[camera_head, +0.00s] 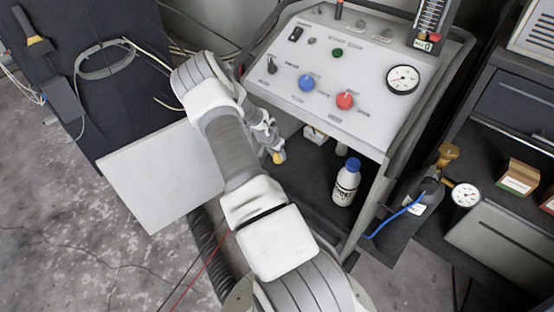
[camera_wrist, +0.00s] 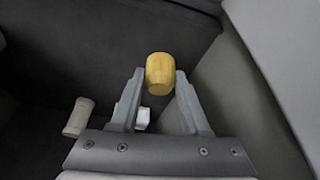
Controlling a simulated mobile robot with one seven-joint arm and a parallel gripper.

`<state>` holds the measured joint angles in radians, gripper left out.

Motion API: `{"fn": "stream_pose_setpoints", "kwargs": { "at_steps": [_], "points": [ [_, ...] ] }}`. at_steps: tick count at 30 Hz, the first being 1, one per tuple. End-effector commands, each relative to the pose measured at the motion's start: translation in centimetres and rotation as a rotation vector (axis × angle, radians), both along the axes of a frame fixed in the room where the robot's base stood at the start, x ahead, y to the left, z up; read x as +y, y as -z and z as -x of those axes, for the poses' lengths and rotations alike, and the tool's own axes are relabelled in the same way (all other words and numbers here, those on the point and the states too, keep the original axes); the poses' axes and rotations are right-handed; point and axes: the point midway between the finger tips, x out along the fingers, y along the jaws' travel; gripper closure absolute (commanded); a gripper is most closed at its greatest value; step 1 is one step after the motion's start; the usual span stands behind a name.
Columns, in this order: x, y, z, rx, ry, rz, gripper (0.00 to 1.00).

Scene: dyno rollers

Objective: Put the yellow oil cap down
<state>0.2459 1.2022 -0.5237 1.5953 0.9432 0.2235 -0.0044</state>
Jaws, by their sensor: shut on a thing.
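In the wrist view my gripper (camera_wrist: 160,85) is shut on the yellow oil cap (camera_wrist: 160,70), which sits between its two fingertips. In the head view the yellow cap (camera_head: 279,157) shows as a small spot at the tip of my gripper (camera_head: 276,150), beside the left part of the control console. The cap appears held above the dark shelf (camera_head: 318,190) under the console. How far it is above the shelf I cannot tell.
A white bottle with a blue cap (camera_head: 346,182) stands on the shelf to the right. The grey control panel (camera_head: 330,60) with knobs overhangs the shelf. A small white object (camera_head: 314,133) lies behind. A gas cylinder (camera_head: 410,205) stands further right.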

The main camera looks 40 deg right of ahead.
Motion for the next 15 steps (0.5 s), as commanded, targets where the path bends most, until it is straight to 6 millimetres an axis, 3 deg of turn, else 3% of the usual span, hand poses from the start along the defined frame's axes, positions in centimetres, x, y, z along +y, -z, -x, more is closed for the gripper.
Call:
{"fn": "stream_pose_setpoints", "kwargs": {
  "at_steps": [1, 3, 15],
  "points": [
    [0.0, 1.5, 0.0, 0.001, 0.0, 0.0, 1.0],
    [0.0, 2.2, 0.0, 0.0, 0.0, 0.001, 1.0],
    [0.0, 2.6, 0.0, -0.002, 0.001, 0.001, 1.0]
  ]
}}
